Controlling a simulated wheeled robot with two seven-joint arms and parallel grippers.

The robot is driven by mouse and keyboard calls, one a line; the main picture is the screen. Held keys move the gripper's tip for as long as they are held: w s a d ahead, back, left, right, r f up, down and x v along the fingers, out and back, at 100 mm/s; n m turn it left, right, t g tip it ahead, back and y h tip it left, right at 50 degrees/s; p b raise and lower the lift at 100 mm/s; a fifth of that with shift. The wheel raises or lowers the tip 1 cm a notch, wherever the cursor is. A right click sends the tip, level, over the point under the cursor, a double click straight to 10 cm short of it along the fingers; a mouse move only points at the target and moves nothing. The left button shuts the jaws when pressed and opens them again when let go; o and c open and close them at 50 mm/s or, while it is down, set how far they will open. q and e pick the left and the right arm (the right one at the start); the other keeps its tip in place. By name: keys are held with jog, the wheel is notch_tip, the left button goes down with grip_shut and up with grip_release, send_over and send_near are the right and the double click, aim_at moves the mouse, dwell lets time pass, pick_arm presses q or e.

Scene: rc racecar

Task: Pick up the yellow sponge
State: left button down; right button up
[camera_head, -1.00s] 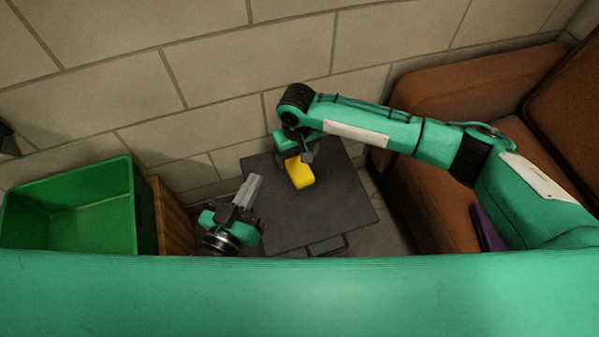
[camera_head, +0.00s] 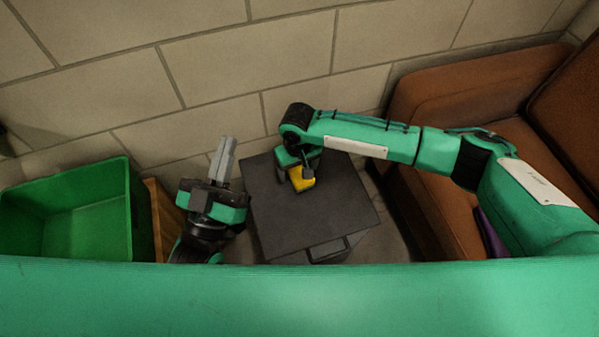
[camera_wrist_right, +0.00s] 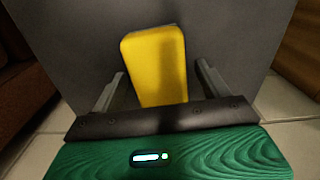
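The yellow sponge (camera_head: 302,180) lies on a dark grey surface in the head view, partly covered by my right gripper (camera_head: 302,176). In the right wrist view the yellow sponge (camera_wrist_right: 155,65) lies ahead of and partly between the spread fingers of my right gripper (camera_wrist_right: 160,88). Gaps show between it and both fingers. The right gripper is open. My left gripper (camera_head: 223,158) is left of the dark surface, its fingers close together and pointing up the picture, with nothing seen in them.
The dark square cabinet top (camera_head: 335,210) has a handle at its near side. A green bin (camera_head: 75,215) stands at the left beside a wooden piece (camera_head: 165,220). A brown sofa (camera_head: 470,95) is at the right. A block wall (camera_head: 220,60) runs behind.

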jog(key=c, duration=1)
jog(key=shift+o, duration=0.2)
jog(key=shift+r, duration=0.1)
